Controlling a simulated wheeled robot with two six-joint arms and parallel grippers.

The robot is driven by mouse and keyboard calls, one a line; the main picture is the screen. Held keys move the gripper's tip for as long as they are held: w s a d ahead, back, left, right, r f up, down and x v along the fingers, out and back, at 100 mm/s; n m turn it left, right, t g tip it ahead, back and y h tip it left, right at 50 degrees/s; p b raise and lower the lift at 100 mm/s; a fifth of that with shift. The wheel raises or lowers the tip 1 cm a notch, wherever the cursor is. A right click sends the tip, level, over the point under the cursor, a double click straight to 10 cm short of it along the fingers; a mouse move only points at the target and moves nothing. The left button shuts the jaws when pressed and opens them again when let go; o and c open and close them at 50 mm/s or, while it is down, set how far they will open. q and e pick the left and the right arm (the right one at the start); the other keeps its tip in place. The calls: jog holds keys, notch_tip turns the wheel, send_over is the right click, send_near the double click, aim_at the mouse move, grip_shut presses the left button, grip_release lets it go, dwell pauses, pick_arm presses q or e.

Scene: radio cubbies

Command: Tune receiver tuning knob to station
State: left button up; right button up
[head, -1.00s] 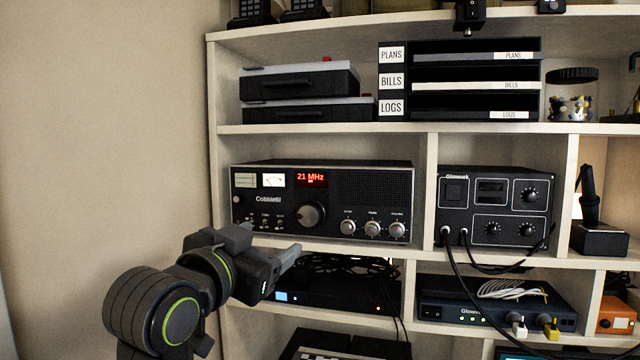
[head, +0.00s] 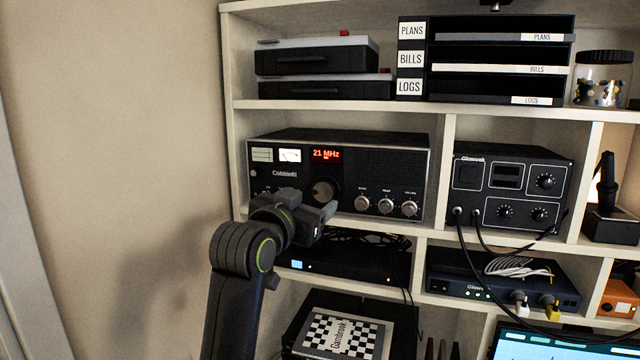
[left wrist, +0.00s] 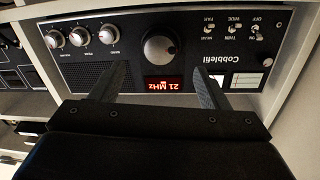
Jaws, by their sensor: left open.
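The receiver (head: 400,165) is a black Cobblefil unit on the middle shelf, with a red display reading 21 MHz. Its large round tuning knob (head: 324,190) sits below the display, partly close behind my gripper in the head view. My left gripper (head: 325,222) is in front of the receiver's lower left part. In the left wrist view the receiver appears upside down, and the tuning knob (left wrist: 159,49) lies ahead of and between the two spread fingers (left wrist: 162,88). The fingers are open and hold nothing; the knob looks apart from them. My right gripper is not in view.
Three smaller knobs (head: 386,206) are right of the tuning knob, and small toggle switches (left wrist: 240,28) are on its other side. The shelf board (head: 432,237) runs below the receiver.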

aim_at(323, 191)
pick_arm(q)
jog(key=p+x, duration=0.2)
jog(key=x, duration=0.2)
jog(key=shift+w+d+r, duration=0.1)
jog(key=shift+w+r, duration=0.05)
jog(key=shift+w, duration=0.2)
jog(key=shift+w+d, duration=0.25)
jog(key=shift+w, duration=0.4)
jog(key=shift+c, duration=0.4)
jog(key=c, duration=0.9)
jog(key=shift+f+m+b, duration=0.3)
jog(key=shift+m+b, duration=0.6)
jog(key=shift+m, duration=0.3)
jog(key=shift+m+b, duration=0.5)
jog(key=shift+m, duration=0.3)
jog(key=shift+r+m, duration=0.2)
jog(key=shift+m, duration=0.1)
